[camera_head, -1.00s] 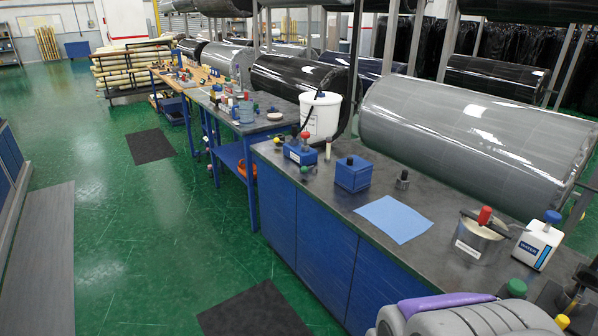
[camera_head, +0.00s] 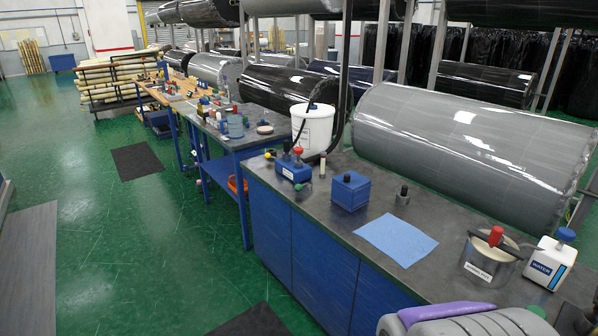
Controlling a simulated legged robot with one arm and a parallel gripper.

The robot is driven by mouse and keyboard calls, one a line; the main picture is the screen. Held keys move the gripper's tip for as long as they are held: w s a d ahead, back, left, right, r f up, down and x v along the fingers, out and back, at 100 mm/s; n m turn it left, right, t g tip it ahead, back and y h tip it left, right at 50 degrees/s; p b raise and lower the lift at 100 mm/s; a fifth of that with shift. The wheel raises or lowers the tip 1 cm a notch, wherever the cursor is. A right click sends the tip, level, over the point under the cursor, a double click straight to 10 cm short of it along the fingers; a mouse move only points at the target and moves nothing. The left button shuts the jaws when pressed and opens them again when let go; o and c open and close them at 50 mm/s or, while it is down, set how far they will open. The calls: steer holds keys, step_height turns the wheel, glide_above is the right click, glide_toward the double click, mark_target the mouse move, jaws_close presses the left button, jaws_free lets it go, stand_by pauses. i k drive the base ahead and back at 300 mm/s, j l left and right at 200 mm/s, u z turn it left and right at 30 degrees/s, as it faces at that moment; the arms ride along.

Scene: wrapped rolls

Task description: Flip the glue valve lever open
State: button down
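A blue box-shaped fitting (camera_head: 293,170) sits on the near bench, at its far left end. A red knob (camera_head: 298,150) stands on it, and a white label is on its front. A dark stalk rises beside the knob. A white bucket (camera_head: 313,128) with a dark hose stands just behind it. This fitting may be the glue valve; the label is too small to read, and I cannot tell whether the red knob is its lever or how it is set. My gripper is not in view.
A grey ribbed object with a purple edge (camera_head: 447,312) is lower right.

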mark_target(298, 188)
steer(key=i+j+z, duration=0.4)
steer(key=i+j, duration=0.3)
steer(key=i, duration=0.5)
steer(key=i+j+z, duration=0.4)
steer(key=i+j, duration=0.7)
